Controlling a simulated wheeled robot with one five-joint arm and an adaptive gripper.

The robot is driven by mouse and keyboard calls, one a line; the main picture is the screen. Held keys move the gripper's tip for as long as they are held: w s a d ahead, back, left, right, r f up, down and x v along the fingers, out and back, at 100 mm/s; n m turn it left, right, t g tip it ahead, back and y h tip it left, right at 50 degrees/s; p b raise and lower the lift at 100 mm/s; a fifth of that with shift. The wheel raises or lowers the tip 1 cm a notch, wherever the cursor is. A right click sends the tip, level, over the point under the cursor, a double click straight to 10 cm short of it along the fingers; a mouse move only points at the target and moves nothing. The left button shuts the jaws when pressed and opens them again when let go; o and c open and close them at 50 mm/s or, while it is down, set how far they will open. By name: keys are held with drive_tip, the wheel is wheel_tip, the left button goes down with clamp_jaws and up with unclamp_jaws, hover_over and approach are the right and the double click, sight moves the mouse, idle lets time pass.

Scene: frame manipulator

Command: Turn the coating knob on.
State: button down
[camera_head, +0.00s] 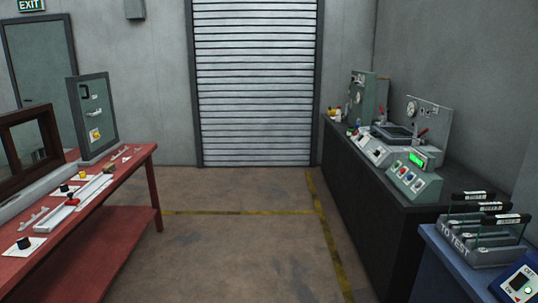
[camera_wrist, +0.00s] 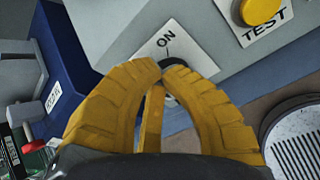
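In the wrist view, a dark round knob (camera_wrist: 174,62) sits by a white plate (camera_wrist: 192,40) marked ON, on a light grey housing. I cannot read a coating label on it. My gripper (camera_wrist: 162,68) has thick yellow ribbed fingers whose tips come together right in front of the knob and hide most of it. I cannot tell whether the tips pinch the knob or only lie before it. My gripper is outside the head view, and I cannot tell which knob there is this one.
In the wrist view, a yellow TEST button (camera_wrist: 259,10) is at upper right, a round grey slotted part (camera_wrist: 298,135) at lower right, and a blue block (camera_wrist: 62,75) at left. In the head view, a red table (camera_head: 95,235) and a dark bench (camera_head: 375,185) flank clear floor.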

drive_tip(key=shift+s+r, duration=0.1)
drive_tip(key=shift+r, duration=0.05)
drive_tip(key=b+v, duration=0.1)
drive_tip(key=v, duration=0.1)
drive_tip(key=b+v, duration=0.2)
drive_tip(key=v, duration=0.1)
drive_tip(key=shift+w+a+b, duration=0.25)
drive_tip(key=shift+a+b, duration=0.1)
drive_tip(key=shift+a, duration=0.25)
drive_tip(key=c, duration=1.9)
unclamp_jaws()
